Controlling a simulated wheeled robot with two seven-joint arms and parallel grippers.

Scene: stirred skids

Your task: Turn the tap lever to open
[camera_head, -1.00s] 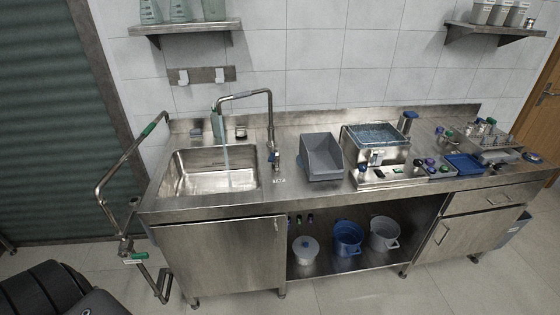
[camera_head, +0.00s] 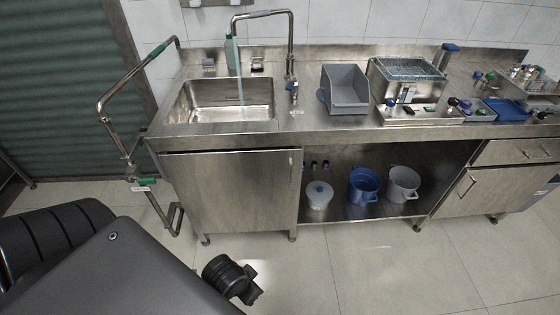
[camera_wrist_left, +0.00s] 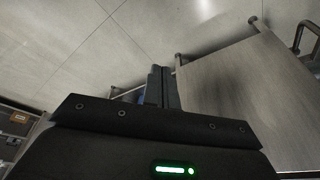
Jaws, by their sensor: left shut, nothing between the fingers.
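The tap (camera_head: 292,45) is a tall bent metal pipe at the right of the sink (camera_head: 228,102) in the head view. A pale bluish stream, seemingly water, runs down from its spout into the basin. A small fitting (camera_head: 294,90) with a blue part stands at the foot of the tap. It may be the lever, but it is too small to tell its setting. My left gripper (camera_wrist_left: 163,86) shows in the left wrist view with its fingers together and empty. It points over the floor beside a steel cabinet front, apart from the tap. My right gripper is out of view.
A grey bin (camera_head: 346,92) and a water bath (camera_head: 405,82) stand on the counter right of the tap. A pipe with green grips (camera_head: 128,83) rises left of the sink. Buckets (camera_head: 364,186) sit on the lower shelf. The floor in front is clear.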

